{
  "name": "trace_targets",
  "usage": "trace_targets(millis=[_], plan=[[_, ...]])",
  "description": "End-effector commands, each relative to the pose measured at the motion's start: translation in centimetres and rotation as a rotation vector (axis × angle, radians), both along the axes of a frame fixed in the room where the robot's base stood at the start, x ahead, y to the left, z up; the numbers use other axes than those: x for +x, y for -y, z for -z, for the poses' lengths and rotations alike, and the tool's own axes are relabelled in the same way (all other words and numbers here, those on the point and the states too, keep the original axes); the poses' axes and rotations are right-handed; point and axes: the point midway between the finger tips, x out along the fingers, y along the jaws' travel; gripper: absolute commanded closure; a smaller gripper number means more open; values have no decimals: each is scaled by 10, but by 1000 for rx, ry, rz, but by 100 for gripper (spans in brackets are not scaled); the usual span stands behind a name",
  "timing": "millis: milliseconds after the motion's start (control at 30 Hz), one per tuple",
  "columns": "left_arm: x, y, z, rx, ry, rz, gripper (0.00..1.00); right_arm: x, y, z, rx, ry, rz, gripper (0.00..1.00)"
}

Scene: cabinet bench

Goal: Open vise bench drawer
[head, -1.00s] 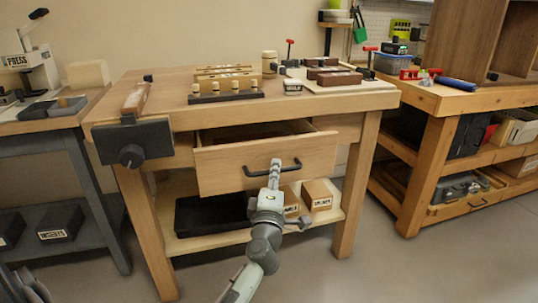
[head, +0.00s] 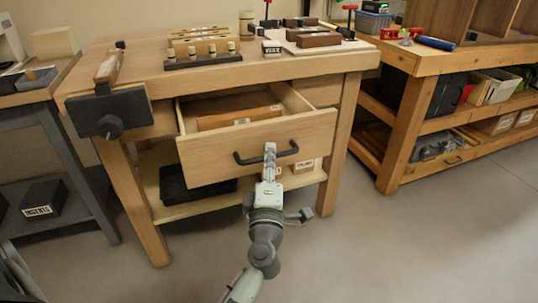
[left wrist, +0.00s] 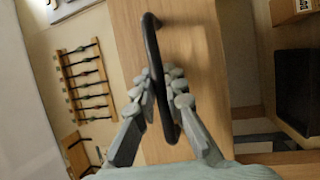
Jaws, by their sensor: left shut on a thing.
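The vise bench (head: 255,70) is a wooden workbench with a dark vise (head: 110,112) on its left front. Its drawer (head: 205,157) is pulled out, and its inside shows from above with a wooden piece (head: 240,117) in it. The black bar handle (head: 244,160) is on the drawer front. My left gripper (head: 270,152) is shut on the handle near its middle. In the left wrist view, the fingers (left wrist: 160,92) close around the black handle (left wrist: 151,48) from both sides. My right gripper is not in view.
A lower shelf with a black tray (head: 190,182) and small boxes lies under the drawer. A second wooden bench (head: 400,122) stands at the right and a grey table (head: 50,125) at the left. The floor (head: 420,240) in front is clear.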

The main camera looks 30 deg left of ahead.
Motion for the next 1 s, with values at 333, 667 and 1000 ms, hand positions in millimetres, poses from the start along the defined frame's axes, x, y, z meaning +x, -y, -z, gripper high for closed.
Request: trace_targets(millis=[333,667,1000], plan=[[1,0,0,0,0,2,80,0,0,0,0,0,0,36],[-24,12,6,-1,-4,2,80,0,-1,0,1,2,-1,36],[-85,43,18,0,-4,4,80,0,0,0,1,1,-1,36]])
